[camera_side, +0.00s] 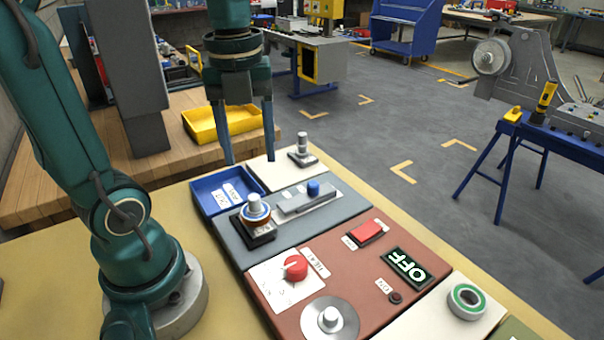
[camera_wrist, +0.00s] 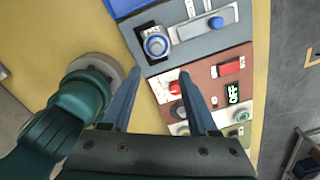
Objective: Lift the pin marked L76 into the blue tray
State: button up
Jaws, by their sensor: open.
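The blue tray (camera_side: 206,203) sits at the back left of the panels, with white labels in it; its edge shows at the top of the wrist view (camera_wrist: 122,6). I cannot read L76 anywhere. A metal pin (camera_side: 302,146) stands upright on a cream panel behind. A white pin (camera_side: 330,318) stands on a grey disc in front. My gripper (camera_side: 249,156) is open and empty, fingers down, above the tray area.
The grey panel holds a slider with a blue knob (camera_side: 313,188). The red-brown panel has a red dial (camera_side: 295,268), a red switch (camera_side: 369,231) and an OFF display (camera_side: 408,267). A yellow bin (camera_side: 220,122) stands behind.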

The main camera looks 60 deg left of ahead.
aim_at(254, 196)
jog(key=shift+w+a+f, duration=0.2)
jog(key=shift+a+f, duration=0.05)
jog(key=shift+a, duration=0.2)
jog(key=shift+a+f+n+g, duration=0.25)
jog(key=shift+f+n+g, duration=0.05)
jog(key=shift+n, duration=0.1)
jog(key=shift+f, duration=4.35)
grip_shut()
jog(key=shift+r, duration=0.1)
jog(key=shift+r, duration=2.95)
